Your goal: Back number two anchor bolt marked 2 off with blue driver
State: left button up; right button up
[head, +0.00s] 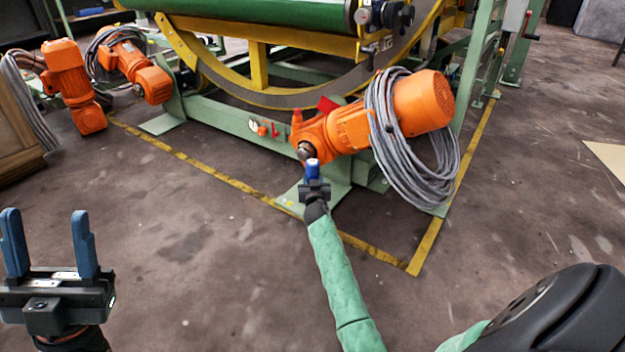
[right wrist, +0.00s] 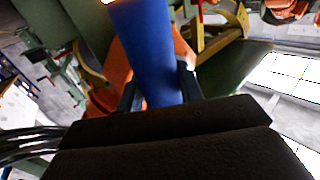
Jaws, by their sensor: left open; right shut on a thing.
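My right gripper (head: 314,185) is shut on the blue driver (head: 313,167), held upward near the middle of the head view, just below the end of the orange motor unit. The driver's blue body (right wrist: 146,50) fills the middle of the right wrist view between the fingers (right wrist: 158,90). Its tip is close to the dark round end of the motor's shaft (head: 304,152); I cannot tell whether they touch. My left gripper (head: 48,245) is open and empty at the lower left, fingers pointing up. No anchor bolt or mark 2 can be made out.
The large orange motor (head: 420,100) with coiled grey cable (head: 400,150) sits on the green frame (head: 225,120). More orange motors (head: 66,75) stand at the left. A yellow floor line (head: 220,175) crosses before the frame. The floor (head: 190,260) between my grippers is clear.

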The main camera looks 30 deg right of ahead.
aim_at(313, 171)
jog(key=shift+f, duration=0.1)
dwell(0.3)
jog(key=shift+r+p, duration=2.35)
jog(key=shift+r, duration=0.3)
